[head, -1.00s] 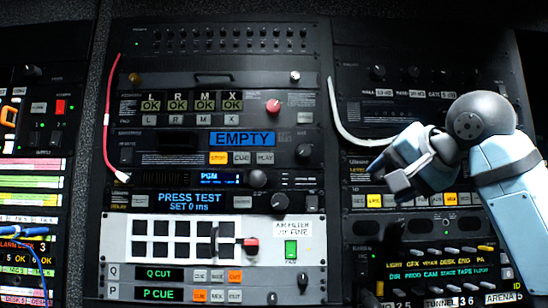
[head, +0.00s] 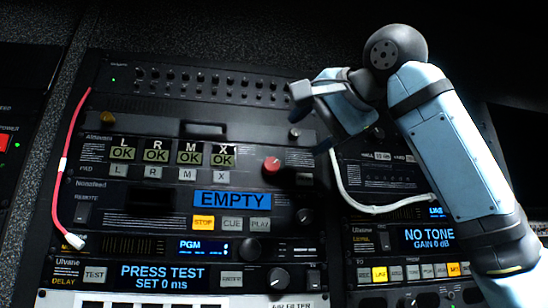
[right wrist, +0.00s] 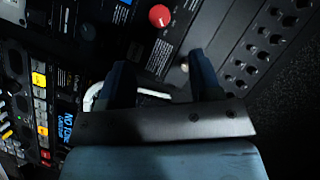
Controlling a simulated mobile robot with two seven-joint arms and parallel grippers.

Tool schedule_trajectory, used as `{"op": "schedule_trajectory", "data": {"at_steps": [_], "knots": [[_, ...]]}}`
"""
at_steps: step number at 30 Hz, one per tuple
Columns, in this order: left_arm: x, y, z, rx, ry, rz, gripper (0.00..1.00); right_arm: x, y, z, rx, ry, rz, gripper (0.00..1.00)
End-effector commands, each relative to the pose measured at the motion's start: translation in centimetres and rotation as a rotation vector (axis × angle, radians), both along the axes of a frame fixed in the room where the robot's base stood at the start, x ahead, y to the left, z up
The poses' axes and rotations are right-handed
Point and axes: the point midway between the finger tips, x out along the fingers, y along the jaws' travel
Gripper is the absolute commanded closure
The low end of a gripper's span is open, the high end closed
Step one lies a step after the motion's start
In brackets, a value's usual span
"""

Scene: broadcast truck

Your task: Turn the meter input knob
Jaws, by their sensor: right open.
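A red round knob (head: 271,165) sits at the right end of the panel with the L, R, M and X OK tiles (head: 172,152). I take it as the meter input knob; its own label is too small to read. It also shows at the top of the right wrist view (right wrist: 159,16). My right gripper (head: 312,115) is open and empty, above and to the right of the red knob. In the right wrist view, its two dark fingers (right wrist: 160,75) stand apart below the knob, touching nothing that I can see. My left gripper is not in view.
A white cable (head: 345,195) loops beside the right rack, and a red cable (head: 64,165) hangs at the left. A blue EMPTY display (head: 230,199) lies below.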

Motion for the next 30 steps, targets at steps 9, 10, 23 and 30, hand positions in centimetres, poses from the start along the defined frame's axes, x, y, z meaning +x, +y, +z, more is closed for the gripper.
{"op": "schedule_trajectory", "data": {"at_steps": [9,10,23,30], "knots": [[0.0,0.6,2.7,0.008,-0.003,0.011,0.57,5.7,3.6,-1.1,-0.002,0.004,-0.001,0.42],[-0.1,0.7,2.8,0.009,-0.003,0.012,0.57,6.1,3.9,-1.3,-0.001,0.003,-0.001,0.42],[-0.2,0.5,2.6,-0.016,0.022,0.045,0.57,8.7,5.6,-2.3,0.0,0.001,-0.001,0.42],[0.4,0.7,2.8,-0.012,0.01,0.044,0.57,8.7,5.6,-2.3,-0.001,0.001,-0.001,0.58]]}}
